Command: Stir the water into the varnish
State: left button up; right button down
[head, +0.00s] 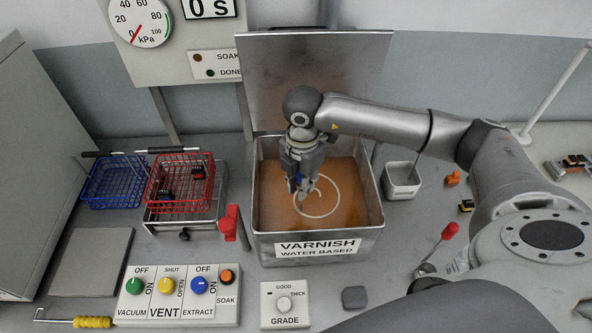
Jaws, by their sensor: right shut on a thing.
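The open metal tank (265,245) labelled VARNISH WATER BASED holds amber varnish (357,212). A pale ring-shaped swirl (334,208) shows on the varnish surface. My right gripper (301,195) points down inside the tank, low over the varnish and at the left of the ring. It is shut on a tool that its fingers mostly hide; a little blue shows between them. I cannot tell how deep the tool's tip sits. My left gripper is out of view.
The tank's lid (318,75) stands raised behind. A red basket (180,184) with dark parts and a blue basket (112,183) are at left. A red-handled tool (449,231) lies right.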

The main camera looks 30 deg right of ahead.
jog(key=d+b, duration=0.3)
jog(key=d, duration=0.6)
dwell(0.4)
